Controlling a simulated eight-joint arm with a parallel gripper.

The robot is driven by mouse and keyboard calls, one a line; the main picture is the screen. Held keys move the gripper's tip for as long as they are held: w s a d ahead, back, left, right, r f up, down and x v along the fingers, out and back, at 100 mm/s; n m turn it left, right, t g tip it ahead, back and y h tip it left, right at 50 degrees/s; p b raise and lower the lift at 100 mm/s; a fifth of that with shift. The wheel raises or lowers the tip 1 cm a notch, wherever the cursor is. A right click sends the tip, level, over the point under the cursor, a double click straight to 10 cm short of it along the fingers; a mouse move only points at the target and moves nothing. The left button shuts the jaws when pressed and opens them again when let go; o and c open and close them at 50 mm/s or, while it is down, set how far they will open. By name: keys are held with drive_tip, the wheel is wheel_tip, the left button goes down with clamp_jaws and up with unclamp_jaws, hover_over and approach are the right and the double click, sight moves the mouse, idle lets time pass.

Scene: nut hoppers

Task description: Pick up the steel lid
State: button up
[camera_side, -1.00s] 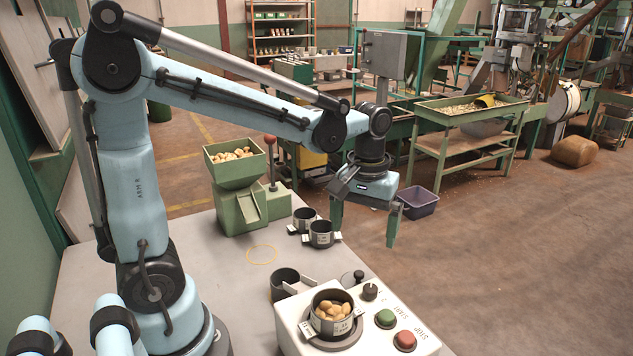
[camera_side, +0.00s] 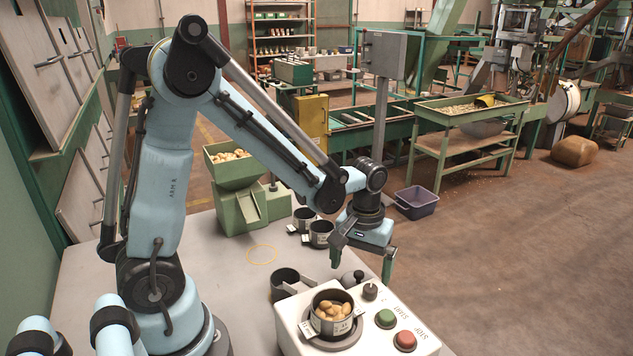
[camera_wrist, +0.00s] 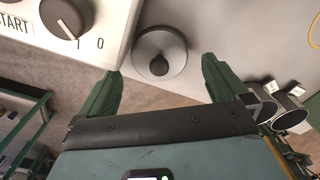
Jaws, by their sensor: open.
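The steel lid (camera_wrist: 146,45) is a round grey disc with a black knob, lying flat on the pale table in the wrist view. In the side view the lid (camera_side: 352,277) shows mainly as a dark knob behind the control box, its lower part hidden. My gripper (camera_side: 362,264) is open and empty and points down above the lid. In the wrist view my gripper's two green fingers (camera_wrist: 160,72) reach toward the lid, with the lid between and beyond their tips. I see no contact with it.
The control box (camera_side: 375,322) with buttons and a knob stands close beside the lid and bears a cup of nuts (camera_side: 332,326). An empty dark cup (camera_side: 285,284) and two more handled cups (camera_side: 320,240) stand on the table (camera_side: 235,300). A green hopper (camera_side: 238,190) stands behind.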

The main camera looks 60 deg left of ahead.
sight(359, 280)
drive_tip(key=shift+f, duration=1.3)
drive_tip(key=c, duration=1)
